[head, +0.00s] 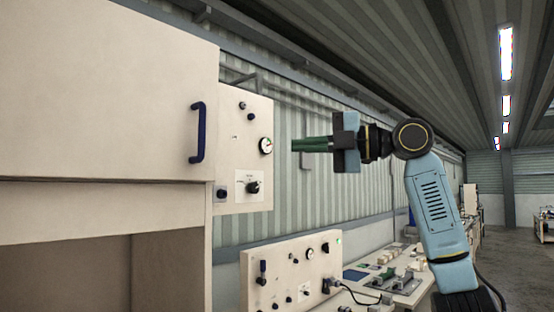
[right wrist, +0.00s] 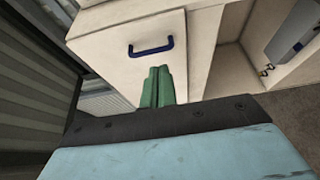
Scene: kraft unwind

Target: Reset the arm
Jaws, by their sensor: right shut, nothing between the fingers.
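My right arm (head: 437,200) is raised at the right of the head view and bends left at its upper joint. My right gripper (head: 295,145) points left, level with the dial on the upper control panel (head: 243,140). Its green fingers are together with nothing between them. In the right wrist view the shut fingers (right wrist: 158,75) show in front of a cream cabinet door (right wrist: 135,72) with a blue handle (right wrist: 151,50). I cannot tell how far they are from it. My left gripper is not in view.
In the head view, the cream cabinet (head: 100,90) with its blue handle (head: 197,132) fills the left, above an open recess. A lower control panel (head: 290,272) with knobs and a gauge stands below. A bench (head: 350,298) with small parts runs behind my arm. Open floor (head: 520,265) lies at the right.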

